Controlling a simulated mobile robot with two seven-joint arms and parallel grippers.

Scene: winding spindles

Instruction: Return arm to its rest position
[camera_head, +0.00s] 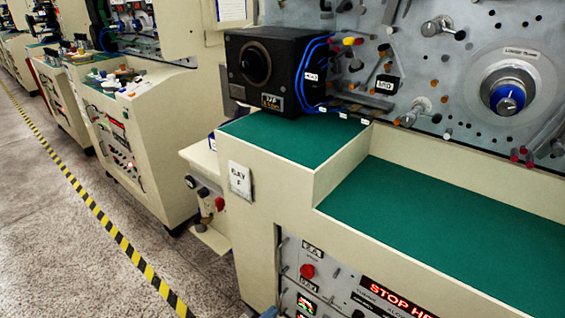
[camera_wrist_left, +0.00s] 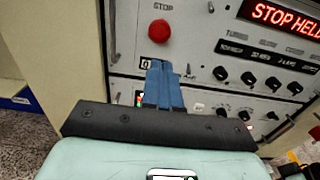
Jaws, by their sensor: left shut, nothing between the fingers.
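My left gripper (camera_head: 268,313) shows only as a small blue tip at the bottom edge of the head view, in front of the machine's lower front. In the left wrist view its two blue fingers (camera_wrist_left: 162,68) are together, shut and empty. They point at the control panel (camera_wrist_left: 205,65), just below the red stop button (camera_wrist_left: 159,31). I cannot tell how far the fingertips are from the panel. The rest of the left arm is out of the head view. My right gripper is in neither view.
The cream machine has a green top (camera_head: 450,225), bare on its lower step. A black box (camera_head: 265,70) with blue cables stands on the upper step. A spindle with a blue knob (camera_head: 508,97) sits on the back panel. Yellow-black tape (camera_head: 110,228) crosses the open floor at left.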

